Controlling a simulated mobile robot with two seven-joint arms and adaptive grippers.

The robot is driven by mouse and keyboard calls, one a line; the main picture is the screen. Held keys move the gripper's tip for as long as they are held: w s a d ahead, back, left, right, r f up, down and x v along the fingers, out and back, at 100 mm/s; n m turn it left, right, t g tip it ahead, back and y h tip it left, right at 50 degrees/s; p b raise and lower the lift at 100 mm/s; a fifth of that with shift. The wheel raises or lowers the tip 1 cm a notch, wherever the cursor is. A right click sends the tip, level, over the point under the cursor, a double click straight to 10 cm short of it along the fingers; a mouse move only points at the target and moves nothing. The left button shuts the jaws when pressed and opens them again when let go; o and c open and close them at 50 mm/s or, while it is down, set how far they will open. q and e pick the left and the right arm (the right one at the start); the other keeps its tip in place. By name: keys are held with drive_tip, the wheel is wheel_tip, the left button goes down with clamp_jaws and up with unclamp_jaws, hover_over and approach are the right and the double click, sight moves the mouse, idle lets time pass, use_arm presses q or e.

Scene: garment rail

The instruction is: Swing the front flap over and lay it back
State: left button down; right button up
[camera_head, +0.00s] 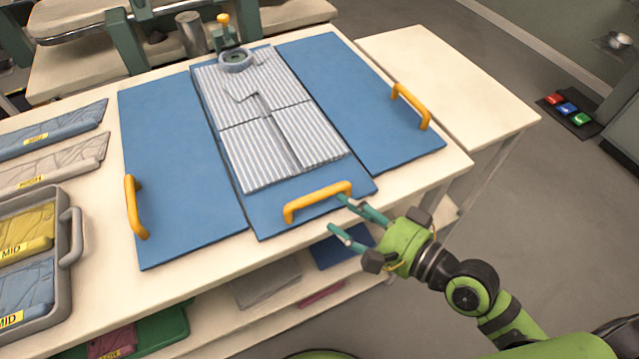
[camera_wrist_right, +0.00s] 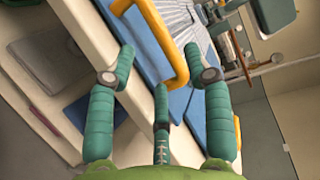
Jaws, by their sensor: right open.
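The front flap (camera_head: 265,217) is a blue panel with an orange handle (camera_head: 317,201) at its front edge. It lies flat at the front of the blue folding board. A grey-and-white striped shirt (camera_head: 250,155) lies over the middle of the board, its lower edge on or by the flap. My right gripper (camera_head: 339,214) is open and empty at the table's front edge, just beside the right end of the handle. In the right wrist view the handle (camera_wrist_right: 176,60) stands ahead between the spread fingers; I cannot tell whether any finger touches it. My left gripper is not in view.
Left (camera_head: 175,165) and right (camera_head: 345,95) blue side panels lie flat, each with an orange handle. A grey collar ring (camera_head: 237,60) sits at the back. A grey bin (camera_head: 66,270) of folded garments stands at left. A shelf with folded cloths lies below the tabletop.

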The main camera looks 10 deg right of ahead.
sight(320, 200)
drive_tip(key=shift+r+x, duration=0.2)
drive_tip(key=shift+x, duration=1)
drive_tip(key=p+x, duration=0.1)
drive_tip(key=x, duration=0.3)
drive_tip(key=shift+f, duration=0.1)
drive_tip(key=shift+w+a+f, duration=0.1)
drive_tip(key=shift+w+a, duration=0.1)
drive_tip(key=shift+a, duration=0.05)
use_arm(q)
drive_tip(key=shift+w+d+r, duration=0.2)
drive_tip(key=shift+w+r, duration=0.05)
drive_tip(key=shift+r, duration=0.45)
use_arm(e)
drive_tip(key=shift+s+d, duration=0.1)
clamp_jaws()
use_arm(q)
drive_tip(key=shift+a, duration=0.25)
